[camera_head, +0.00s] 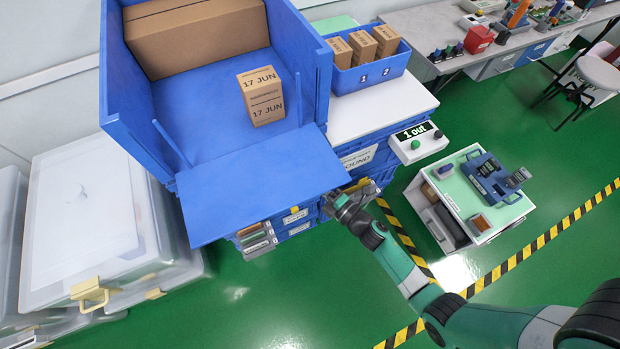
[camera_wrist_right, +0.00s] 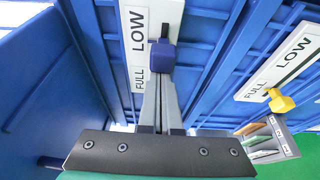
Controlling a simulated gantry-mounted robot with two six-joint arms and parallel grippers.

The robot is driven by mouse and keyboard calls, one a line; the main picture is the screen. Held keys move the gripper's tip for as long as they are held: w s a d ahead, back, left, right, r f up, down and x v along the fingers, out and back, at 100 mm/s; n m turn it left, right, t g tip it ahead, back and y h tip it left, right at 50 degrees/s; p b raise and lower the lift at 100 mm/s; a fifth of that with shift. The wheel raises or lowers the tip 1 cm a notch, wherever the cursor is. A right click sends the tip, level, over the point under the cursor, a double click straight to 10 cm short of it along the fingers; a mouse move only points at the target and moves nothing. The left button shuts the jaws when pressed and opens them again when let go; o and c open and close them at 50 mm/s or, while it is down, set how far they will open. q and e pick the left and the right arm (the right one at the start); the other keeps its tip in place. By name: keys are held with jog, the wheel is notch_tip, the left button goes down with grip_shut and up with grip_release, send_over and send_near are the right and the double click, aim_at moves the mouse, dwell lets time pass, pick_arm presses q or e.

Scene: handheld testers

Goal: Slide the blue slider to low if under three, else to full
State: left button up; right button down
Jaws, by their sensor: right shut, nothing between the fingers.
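The blue slider knob (camera_wrist_right: 163,55) sits on a white plate (camera_wrist_right: 136,50) marked FULL and LOW in the right wrist view. The knob is beside the stretch between the two words. My right gripper (camera_wrist_right: 162,74) is shut and empty, its fingertips right at the knob's FULL side; I cannot tell if they touch. In the head view my right gripper (camera_head: 342,202) is beside the blue unit, and I cannot make out the blue slider there. A white box with a display (camera_head: 418,140) reads "1 out". My left gripper is not in view.
A second plate (camera_wrist_right: 285,62) marked LOW carries a yellow knob (camera_wrist_right: 280,101). A blue flap (camera_head: 245,180) juts out beside my right gripper. A carton marked 17 JUN (camera_head: 262,97) stands in the blue bay. A blue tray (camera_head: 372,78) holds small cartons. Green floor lies open in front.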

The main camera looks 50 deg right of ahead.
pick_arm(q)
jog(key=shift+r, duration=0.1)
pick_arm(e)
jog(key=shift+d, duration=0.2)
jog(key=shift+a+f, duration=0.1)
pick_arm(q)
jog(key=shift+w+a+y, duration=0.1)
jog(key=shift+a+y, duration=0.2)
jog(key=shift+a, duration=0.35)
pick_arm(e)
jog(key=s+a, duration=0.4)
jog(key=s, duration=0.4)
jog(key=shift+s+a, duration=0.15)
jog(key=shift+s, duration=0.15)
